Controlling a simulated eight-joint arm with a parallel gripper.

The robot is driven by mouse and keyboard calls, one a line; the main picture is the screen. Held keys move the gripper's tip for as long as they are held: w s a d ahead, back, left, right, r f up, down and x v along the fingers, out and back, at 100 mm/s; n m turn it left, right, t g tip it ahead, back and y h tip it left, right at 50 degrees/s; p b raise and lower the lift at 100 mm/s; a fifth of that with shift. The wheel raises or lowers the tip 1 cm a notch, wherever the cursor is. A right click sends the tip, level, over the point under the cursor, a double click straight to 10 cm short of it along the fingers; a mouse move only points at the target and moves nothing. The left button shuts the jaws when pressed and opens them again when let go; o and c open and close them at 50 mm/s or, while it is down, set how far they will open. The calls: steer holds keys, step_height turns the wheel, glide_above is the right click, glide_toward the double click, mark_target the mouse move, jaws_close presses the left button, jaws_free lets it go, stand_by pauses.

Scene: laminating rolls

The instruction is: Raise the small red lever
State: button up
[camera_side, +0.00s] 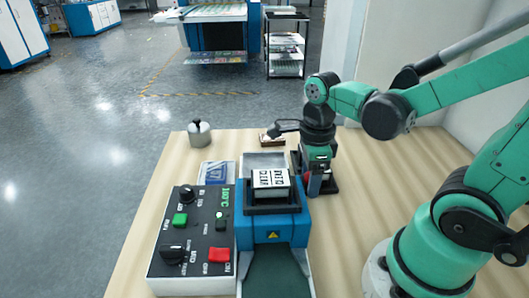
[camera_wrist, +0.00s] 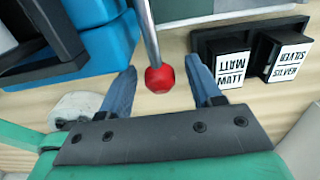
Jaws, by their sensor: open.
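The small red lever shows in the wrist view as a metal rod with a red ball knob (camera_wrist: 159,79) at its end. The rod comes down from the top of the picture. My gripper (camera_wrist: 160,66) is open, with one blue finger on each side of the knob. Gaps show on both sides, and I see no finger touching it. In the side view my gripper (camera_side: 313,184) points down just right of the blue laminating machine (camera_side: 272,229). The lever cannot be made out clearly there, with my gripper and arm close by.
A control panel (camera_side: 194,235) with knobs, a green button and a red button stands left of the machine. Black holders with labelled blocks (camera_wrist: 227,58) stand at right in the wrist view. A metal weight (camera_side: 199,133) stands farther back.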

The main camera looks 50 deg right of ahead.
steer(key=c, duration=0.7)
steer(key=shift+r, duration=2.4)
steer(key=o, duration=0.7)
steer(key=shift+r, duration=2.95)
